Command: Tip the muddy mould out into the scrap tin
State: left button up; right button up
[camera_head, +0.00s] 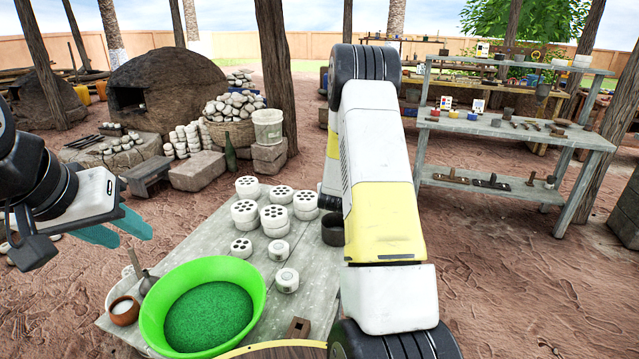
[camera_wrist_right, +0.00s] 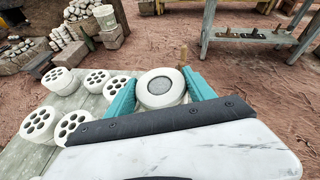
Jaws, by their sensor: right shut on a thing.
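My right gripper (camera_wrist_right: 160,92) is shut on a round white mould (camera_wrist_right: 160,86) with a grey disc in its middle, one teal finger on each side. In the head view my right arm hides this gripper and the mould. A dark tin (camera_head: 333,229), perhaps the scrap tin, stands on the table beside my right arm, which partly covers it. Smaller white moulds (camera_head: 287,280) stand on the table. My left gripper (camera_head: 123,230) is at the left, its teal fingers apart, with nothing visible between them.
The grey table (camera_head: 215,235) holds several white many-holed blocks (camera_head: 274,217) and a big green basin (camera_head: 252,290) of green grains. A small brown bowl (camera_head: 124,311) sits left of the basin. Shelves (camera_head: 500,125) stand at the right, a mud kiln (camera_head: 165,90) behind.

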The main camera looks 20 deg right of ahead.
jog(key=f+n, duration=0.1)
jog(key=f+n+h, duration=0.1)
jog(key=shift+w+a+n+g+h, duration=0.1)
jog(key=shift+a+n+g+h, duration=0.2)
jog(key=shift+n, duration=0.1)
notch_tip(320, 180, down, 2)
jog(key=n+h, duration=0.2)
jog(key=n, duration=0.1)
jog(key=n+t+h, duration=0.1)
jog(key=n, duration=0.2)
jog(key=f+n+h, duration=0.1)
jog(key=n, duration=0.3)
jog(key=d+f+n+t+h, duration=0.1)
jog(key=n+h, duration=0.1)
jog(key=n, duration=0.2)
jog(key=shift+s+f+t, duration=0.15)
jog(key=shift+s+t, duration=0.05)
jog(key=shift+t, duration=0.1)
dwell(0.7)
